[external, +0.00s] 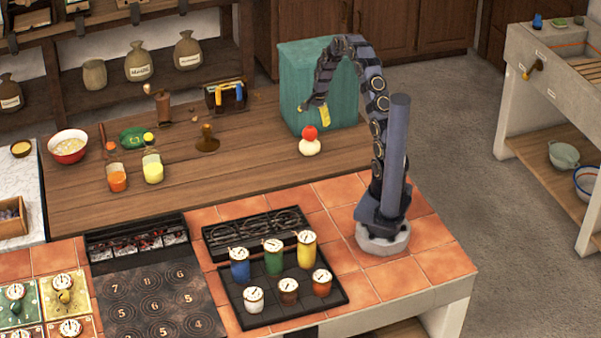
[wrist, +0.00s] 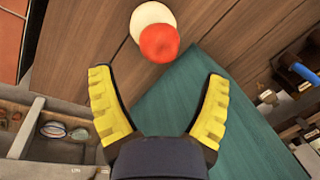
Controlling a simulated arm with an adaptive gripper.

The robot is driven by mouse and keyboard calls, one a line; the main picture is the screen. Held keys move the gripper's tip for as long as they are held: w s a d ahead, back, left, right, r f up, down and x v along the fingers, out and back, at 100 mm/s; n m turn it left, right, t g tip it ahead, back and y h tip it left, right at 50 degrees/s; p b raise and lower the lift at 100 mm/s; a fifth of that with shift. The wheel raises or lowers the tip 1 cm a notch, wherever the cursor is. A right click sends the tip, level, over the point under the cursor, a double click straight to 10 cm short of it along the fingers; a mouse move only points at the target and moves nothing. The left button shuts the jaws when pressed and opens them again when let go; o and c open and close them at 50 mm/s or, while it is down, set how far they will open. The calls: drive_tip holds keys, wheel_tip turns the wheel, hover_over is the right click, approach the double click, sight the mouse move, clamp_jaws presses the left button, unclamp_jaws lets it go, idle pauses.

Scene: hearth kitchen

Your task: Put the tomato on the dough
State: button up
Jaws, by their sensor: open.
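The red tomato (external: 310,132) sits on top of the round whitish dough (external: 309,147) on the wooden counter. In the wrist view the tomato (wrist: 160,43) overlaps the dough (wrist: 152,25), which shows behind it at the top of the picture. My gripper (wrist: 158,75) has its two yellow fingers spread wide, with nothing between them. In the external view my gripper (external: 312,108) is above and apart from the tomato, in front of the teal box. One finger is hard to make out there.
A large teal box (external: 292,75) stands on the counter just behind my gripper. Orange (external: 117,180) and yellow (external: 153,170) jars are farther left. The wooden counter (external: 240,170) in front is clear.

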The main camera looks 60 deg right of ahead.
sight(316, 134)
wheel_tip(316, 134, up, 5)
drive_tip(key=s, duration=0.1)
drive_tip(key=s+a+r+n+g, duration=0.1)
drive_tip(key=s+a+r+n, duration=0.1)
drive_tip(key=a+r+n, duration=0.35)
drive_tip(key=s+a+r+n+y, duration=0.1)
drive_tip(key=s+a+r+n, duration=0.15)
drive_tip(key=a, duration=0.65)
drive_tip(key=s+a+r+n+g, duration=0.1)
drive_tip(key=s+a+r+n, duration=0.2)
drive_tip(key=a, duration=0.4)
drive_tip(key=s+a+r+n+g, duration=0.1)
drive_tip(key=s+a+n, duration=0.3)
drive_tip(key=s, duration=0.4)
drive_tip(key=s+a+r+n, duration=0.1)
drive_tip(key=s+a+n, duration=0.3)
drive_tip(key=s, duration=0.3)
drive_tip(key=shift+s+a+n+g+h, duration=0.3)
drive_tip(key=shift+s+n+g+h, duration=0.1)
drive_tip(key=shift+n, duration=0.2)
